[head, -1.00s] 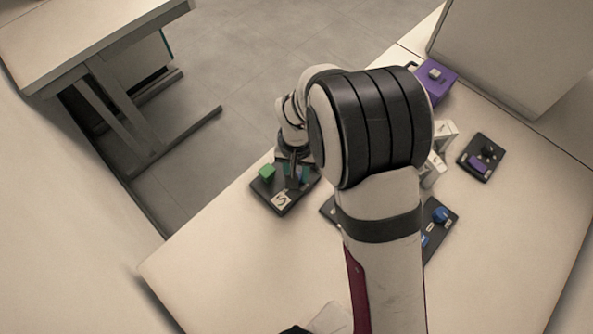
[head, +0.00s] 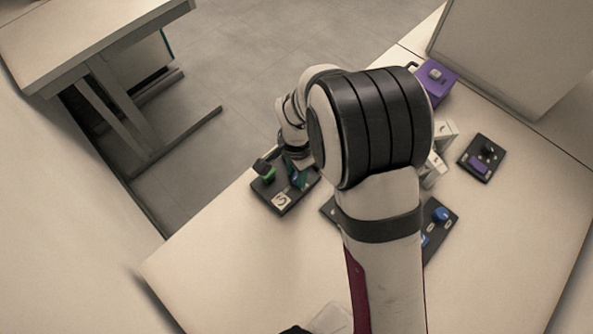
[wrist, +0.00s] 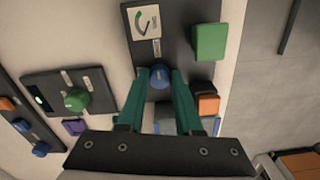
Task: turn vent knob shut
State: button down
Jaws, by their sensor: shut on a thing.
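In the wrist view a round blue knob (wrist: 160,75) sits on a dark panel (wrist: 180,70); its label is too small to read. My gripper (wrist: 164,78) has its green fingers shut on this knob, one on each side. A white gauge plate (wrist: 145,20) with a green arc is above the knob, and a green block (wrist: 210,42) is to its upper right. In the head view the panel (head: 283,207) lies near the table's far left edge. There my gripper (head: 298,180) is over it and hides the knob.
An orange-topped block (wrist: 208,104) stands close beside the right finger. A panel with a green knob (wrist: 75,100) and a purple block (wrist: 73,127) lie left. In the head view a purple box (head: 436,80) and a small dark panel (head: 482,158) stand right.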

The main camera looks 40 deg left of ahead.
jog(key=shift+m, duration=0.4)
jog(key=c, duration=0.6)
grip_release()
notch_tip(320, 180, up, 16)
jog(key=shift+f, duration=0.1)
